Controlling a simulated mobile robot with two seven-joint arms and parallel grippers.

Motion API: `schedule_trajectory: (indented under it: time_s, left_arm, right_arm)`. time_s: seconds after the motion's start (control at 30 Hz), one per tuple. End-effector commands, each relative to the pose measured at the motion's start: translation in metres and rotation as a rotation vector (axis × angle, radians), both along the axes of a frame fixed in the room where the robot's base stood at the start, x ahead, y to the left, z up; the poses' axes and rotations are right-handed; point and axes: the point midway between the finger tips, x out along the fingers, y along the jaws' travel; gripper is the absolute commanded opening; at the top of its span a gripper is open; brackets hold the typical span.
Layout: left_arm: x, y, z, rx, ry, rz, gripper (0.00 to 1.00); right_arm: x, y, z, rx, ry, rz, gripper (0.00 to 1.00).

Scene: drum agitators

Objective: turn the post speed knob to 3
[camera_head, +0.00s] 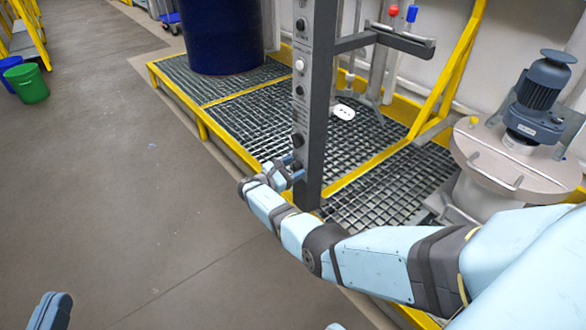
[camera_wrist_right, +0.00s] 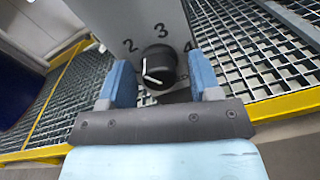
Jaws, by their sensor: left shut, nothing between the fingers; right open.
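The black post speed knob (camera_wrist_right: 158,68) sits on the grey post face (camera_wrist_right: 130,15), with printed 2, 3 and 4 around its upper side. Its white pointer line runs towards the left, below the 2, not at the 3. My right gripper (camera_wrist_right: 160,80) is open, with one blue finger on each side of the knob; I cannot tell whether they touch it. In the head view my right gripper (camera_head: 284,172) is at the lower part of the grey post (camera_head: 318,100). My left gripper (camera_head: 50,312) shows only partly at the bottom left edge, shut and empty.
More knobs and buttons (camera_head: 298,140) line the post. Yellow-edged grating (camera_head: 240,85) surrounds it, with a blue drum (camera_head: 222,35) behind. A motor-topped vessel (camera_head: 520,165) stands at right. Open floor (camera_head: 120,190) lies to the left.

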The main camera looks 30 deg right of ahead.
Motion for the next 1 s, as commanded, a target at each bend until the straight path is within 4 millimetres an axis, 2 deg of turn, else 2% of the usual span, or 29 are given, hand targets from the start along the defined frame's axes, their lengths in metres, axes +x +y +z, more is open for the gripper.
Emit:
schedule_trajectory:
  time_s: [0.03,0.23,0.67,1.0]
  left_arm:
    - [-0.0002,0.0002,0.0002,0.002,-0.001,-0.001,0.0]
    - [-0.0003,0.0003,0.0006,0.003,-0.001,-0.001,0.0]
    - [0.0001,-0.0003,0.0018,-0.004,-0.001,0.001,0.0]
    - [0.0005,-0.0007,0.0025,-0.009,-0.001,0.003,0.0]
  right_arm:
    - [-0.0001,0.0001,0.0,0.0,0.0,0.0,0.57]
    - [-0.0002,0.0002,-0.0003,0.0,0.0,0.0,0.13]
    - [-0.0006,0.0002,-0.0006,0.004,-0.066,-0.002,0.12]
    - [-0.0005,-0.0001,-0.0003,0.023,-0.324,-0.001,0.12]
